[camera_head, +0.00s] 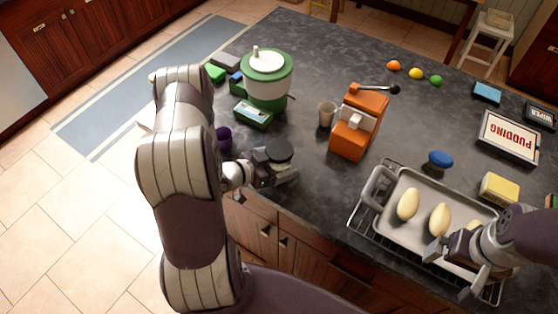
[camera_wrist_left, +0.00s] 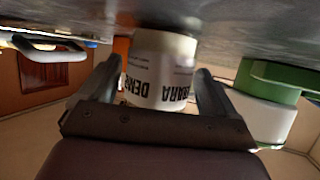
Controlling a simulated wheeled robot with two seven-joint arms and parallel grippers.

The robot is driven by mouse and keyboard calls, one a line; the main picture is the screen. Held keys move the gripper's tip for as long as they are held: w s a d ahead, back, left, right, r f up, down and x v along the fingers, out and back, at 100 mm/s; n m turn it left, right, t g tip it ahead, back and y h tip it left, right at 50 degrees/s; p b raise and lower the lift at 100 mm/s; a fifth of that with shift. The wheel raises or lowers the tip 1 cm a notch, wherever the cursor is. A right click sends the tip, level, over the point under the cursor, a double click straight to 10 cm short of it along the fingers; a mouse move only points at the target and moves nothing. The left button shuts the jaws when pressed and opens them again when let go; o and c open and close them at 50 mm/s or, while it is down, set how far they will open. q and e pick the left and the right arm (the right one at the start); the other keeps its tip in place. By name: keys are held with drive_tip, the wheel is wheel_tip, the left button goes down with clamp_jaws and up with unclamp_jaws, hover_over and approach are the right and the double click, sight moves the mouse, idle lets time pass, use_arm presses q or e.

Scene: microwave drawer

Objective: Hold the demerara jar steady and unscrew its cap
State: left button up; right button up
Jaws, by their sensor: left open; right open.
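The demerara jar (camera_wrist_left: 160,62) has a white body with dark lettering and stands between the fingers of my left gripper (camera_wrist_left: 158,85) in the left wrist view, which appears upside down. My right gripper (camera_head: 464,268) is open and empty at the baking tray's front right, away from the jar.
The baking tray (camera_head: 380,205) on a wire rack holds several pale oval items. A blue round item (camera_head: 439,159) lies behind the tray.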

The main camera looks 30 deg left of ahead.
sight(282, 155)
use_arm(q)
drive_tip(key=shift+s+d, duration=0.15)
drive_tip(key=c, duration=1)
drive_tip(key=shift+r, duration=0.1)
drive_tip(key=shift+c, duration=0.7)
drive_tip(key=r, duration=0.3)
drive_tip(key=r+b, duration=0.1)
drive_tip(key=shift+d+r, duration=0.2)
drive_tip(key=shift+d, duration=0.2)
drive_tip(key=s+d+r+b, duration=0.1)
drive_tip(key=s+d+r, duration=0.2)
drive_tip(key=d+r, duration=0.3)
drive_tip(key=d, duration=0.4)
drive_tip(key=shift+s+r, duration=0.2)
drive_tip(key=shift+r, duration=0.05)
drive_tip(key=shift+d, duration=0.1)
